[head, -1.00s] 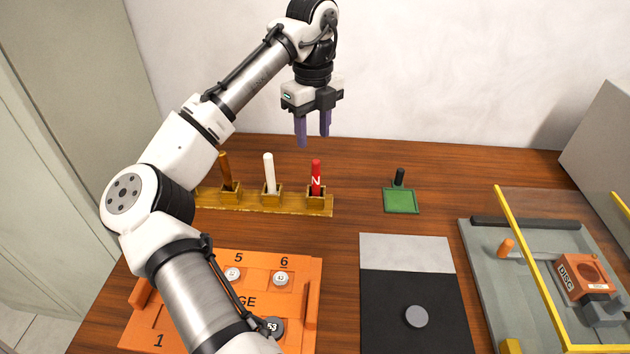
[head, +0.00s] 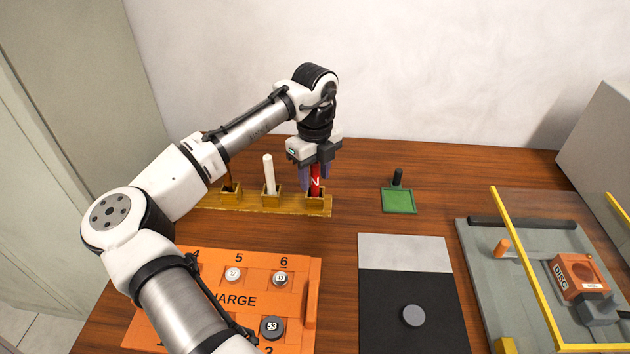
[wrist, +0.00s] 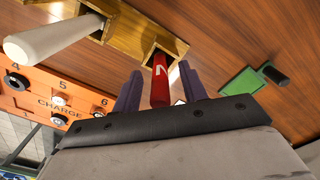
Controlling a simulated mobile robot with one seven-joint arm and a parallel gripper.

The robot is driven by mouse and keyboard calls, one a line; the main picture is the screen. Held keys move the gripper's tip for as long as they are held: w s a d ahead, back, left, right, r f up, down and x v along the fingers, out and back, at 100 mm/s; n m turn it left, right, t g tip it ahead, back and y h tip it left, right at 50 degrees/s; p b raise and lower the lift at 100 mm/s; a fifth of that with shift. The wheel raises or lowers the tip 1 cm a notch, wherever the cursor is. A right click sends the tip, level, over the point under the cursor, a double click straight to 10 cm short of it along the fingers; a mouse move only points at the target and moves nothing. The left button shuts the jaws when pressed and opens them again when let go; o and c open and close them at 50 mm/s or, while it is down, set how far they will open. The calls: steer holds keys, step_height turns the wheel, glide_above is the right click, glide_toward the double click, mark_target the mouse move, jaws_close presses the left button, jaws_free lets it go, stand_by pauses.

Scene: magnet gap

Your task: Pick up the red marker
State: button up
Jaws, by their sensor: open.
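The red marker (head: 315,182) with a white N stands upright in the right socket of the yellow-brown holder (head: 290,206). It also shows in the wrist view (wrist: 160,82), between the two purple fingers. My gripper (head: 315,180) points down over the holder with its fingers on either side of the marker. The fingers are open, and in the wrist view (wrist: 160,88) gaps show between them and the marker. The marker's top is partly hidden by my gripper in the head view.
A white marker (head: 269,174) stands in the middle socket, close to the left of my gripper. A green pad (head: 399,201) with a black peg lies to the right. An orange board (head: 305,330), a black-and-white mat (head: 405,252) and a yellow-framed station (head: 530,275) stand nearer.

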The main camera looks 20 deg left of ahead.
steer(key=shift+c, duration=0.4)
jaws_close()
steer(key=shift+r, duration=0.2)
step_height(320, 180, up, 27)
steer(key=p, duration=0.2)
steer(key=shift+a+r, duration=0.15)
steer(key=shift+r, duration=0.05)
